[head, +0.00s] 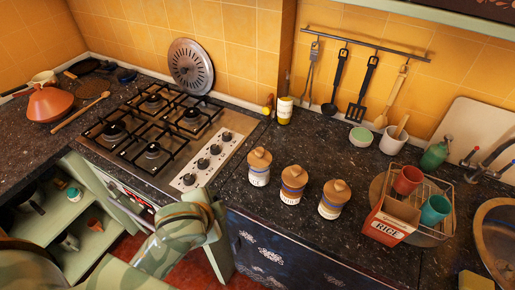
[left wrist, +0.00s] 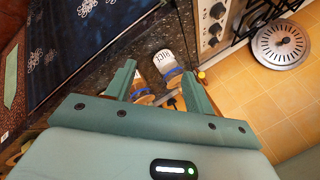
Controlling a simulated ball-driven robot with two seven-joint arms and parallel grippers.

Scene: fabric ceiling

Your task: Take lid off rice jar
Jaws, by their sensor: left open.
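Three small jars with wooden lids stand in a slanting row on the dark counter in the head view. The left jar (head: 259,177), the middle jar (head: 292,193) and the right jar (head: 330,210) all have their lids on. In the left wrist view, a white jar marked RICE (left wrist: 165,62) appears upside down, with a blue band; its lid is partly hidden by a finger. A browner jar (left wrist: 139,86) is beside it. My left gripper (head: 213,213) is open and empty, left of the jars; its fingers (left wrist: 158,76) frame them in the wrist view. My right gripper is out of view.
A gas hob (head: 160,125) lies left of the jars. A box marked RICE (head: 388,225) and a rack with cups (head: 408,180) stand to their right. A yellow-labelled bottle (head: 285,110) is behind them. An open cupboard (head: 80,215) is at lower left.

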